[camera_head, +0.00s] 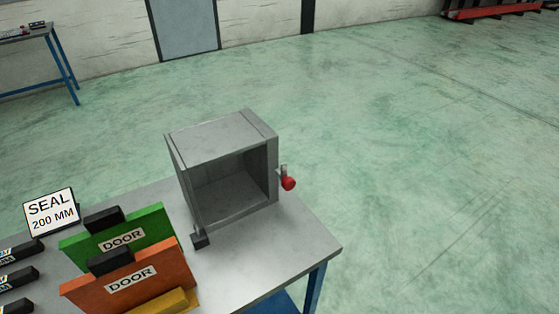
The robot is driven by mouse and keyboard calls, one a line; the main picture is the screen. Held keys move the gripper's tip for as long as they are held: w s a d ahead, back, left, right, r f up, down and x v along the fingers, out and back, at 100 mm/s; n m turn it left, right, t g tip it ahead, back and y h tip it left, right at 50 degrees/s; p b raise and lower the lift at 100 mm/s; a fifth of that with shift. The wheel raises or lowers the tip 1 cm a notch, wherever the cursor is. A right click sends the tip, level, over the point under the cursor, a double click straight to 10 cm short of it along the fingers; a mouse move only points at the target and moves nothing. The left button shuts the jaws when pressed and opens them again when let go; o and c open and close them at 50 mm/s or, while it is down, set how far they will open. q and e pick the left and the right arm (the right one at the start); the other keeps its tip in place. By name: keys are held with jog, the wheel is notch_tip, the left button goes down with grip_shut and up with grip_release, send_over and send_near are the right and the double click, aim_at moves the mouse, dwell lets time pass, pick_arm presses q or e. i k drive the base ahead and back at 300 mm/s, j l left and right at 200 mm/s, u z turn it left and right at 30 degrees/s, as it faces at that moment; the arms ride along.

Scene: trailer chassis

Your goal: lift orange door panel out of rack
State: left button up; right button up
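The orange door panel (154,277) stands upright in the lower left of the head view. It bears a "DOOR" label and has a black block (110,261) at its top edge. A green door panel (148,230), also labelled "DOOR", stands just behind it. A yellow piece (163,302) is in front of the orange panel at the bottom edge. The rack holding the panels is mostly hidden or cut off. Neither of my grippers is in view.
A grey open-fronted box (217,132) with a red knob (288,184) stands on the grey table (305,246). A "SEAL 200 MM" sign (51,211) and several black labelled pieces are at the left. Another table (35,44) is far left.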

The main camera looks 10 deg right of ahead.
aim_at(118, 282)
jog(key=u, duration=0.95)
jog(key=k+l+u, duration=0.1)
jog(key=u, duration=0.3)
jog(key=k+u, duration=0.45)
jog(key=i, duration=0.1)
